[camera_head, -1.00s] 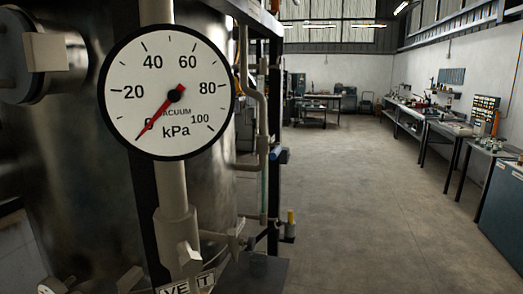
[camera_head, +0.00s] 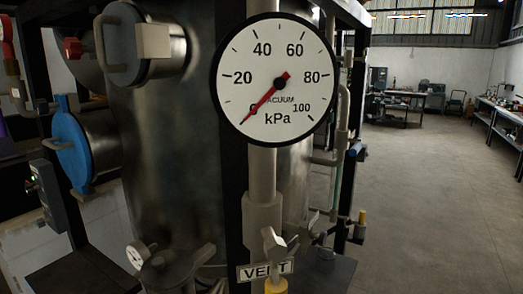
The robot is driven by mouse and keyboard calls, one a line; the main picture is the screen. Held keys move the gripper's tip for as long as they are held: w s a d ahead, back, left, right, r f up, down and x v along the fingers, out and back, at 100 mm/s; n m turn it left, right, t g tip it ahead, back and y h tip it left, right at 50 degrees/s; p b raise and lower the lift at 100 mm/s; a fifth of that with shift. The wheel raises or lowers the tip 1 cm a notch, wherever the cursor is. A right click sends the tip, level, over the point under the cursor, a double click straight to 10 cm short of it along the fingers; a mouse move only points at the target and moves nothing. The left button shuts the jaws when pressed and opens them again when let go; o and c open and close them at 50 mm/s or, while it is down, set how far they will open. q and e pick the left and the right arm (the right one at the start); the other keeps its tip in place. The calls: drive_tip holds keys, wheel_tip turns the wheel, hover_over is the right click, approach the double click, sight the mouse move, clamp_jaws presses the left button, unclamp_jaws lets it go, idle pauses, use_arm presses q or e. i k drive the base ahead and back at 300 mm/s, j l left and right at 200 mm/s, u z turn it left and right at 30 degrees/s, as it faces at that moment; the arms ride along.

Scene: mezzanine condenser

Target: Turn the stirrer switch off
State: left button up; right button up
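A dark control box (camera_head: 50,195) with small buttons or lights is at the left edge of the head view, on the frame beside the vessel. Its labels are too small to read, so I cannot tell whether it carries the stirrer switch. No other switch marked for a stirrer is readable. Neither of my grippers is in view.
A large metal vessel (camera_head: 165,130) fills the middle left. A vacuum gauge (camera_head: 273,82) reads near 0 kPa above a "VENT" label (camera_head: 265,270). A blue flange (camera_head: 68,150) is at the left. Open floor (camera_head: 430,190) lies to the right, with workbenches farther back.

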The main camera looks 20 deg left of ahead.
sight(31, 190)
drive_tip(key=u, duration=1.9)
drive_tip(key=i+j+z, duration=0.45)
drive_tip(key=i+j, duration=0.45)
